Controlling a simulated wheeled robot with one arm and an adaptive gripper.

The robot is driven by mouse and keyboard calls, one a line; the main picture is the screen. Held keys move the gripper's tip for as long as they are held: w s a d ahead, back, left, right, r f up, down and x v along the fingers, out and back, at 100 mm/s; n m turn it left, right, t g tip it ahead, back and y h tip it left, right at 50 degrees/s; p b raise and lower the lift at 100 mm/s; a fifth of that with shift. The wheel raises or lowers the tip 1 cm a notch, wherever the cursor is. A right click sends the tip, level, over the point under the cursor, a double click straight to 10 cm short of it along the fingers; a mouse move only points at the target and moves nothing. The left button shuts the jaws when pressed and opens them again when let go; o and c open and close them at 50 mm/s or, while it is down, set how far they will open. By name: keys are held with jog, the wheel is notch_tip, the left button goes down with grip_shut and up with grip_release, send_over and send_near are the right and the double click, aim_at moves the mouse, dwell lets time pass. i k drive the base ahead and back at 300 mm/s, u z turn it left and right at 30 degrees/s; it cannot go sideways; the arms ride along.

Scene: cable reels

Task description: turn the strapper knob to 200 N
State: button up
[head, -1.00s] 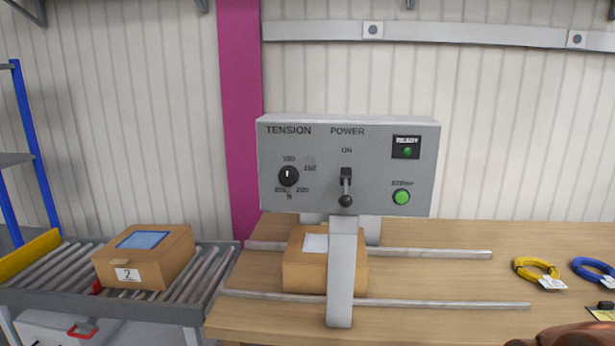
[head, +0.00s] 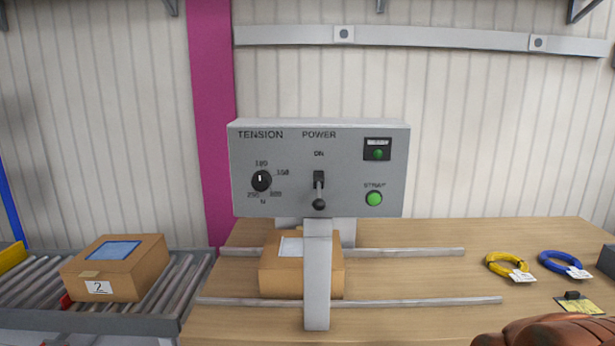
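The strapper's grey control panel (head: 345,175) faces me above the bench. Its black round tension knob (head: 261,181) is at the left, under the word TENSION. Beside the knob is the black power lever (head: 319,191), hanging down below the word ON. My gripper is not in view, and nothing touches the knob.
A green STRAP button (head: 374,198) and a green lamp (head: 378,154) are on the panel's right. A carton (head: 275,275) lies under the strapper arch (head: 317,280). Yellow (head: 507,266) and blue (head: 560,263) cable coils lie right. A brown rounded shape (head: 545,332) fills the lower right.

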aim_at(261, 179)
jog(key=u, duration=3.85)
jog(key=k, duration=0.45)
jog(key=z, duration=0.95)
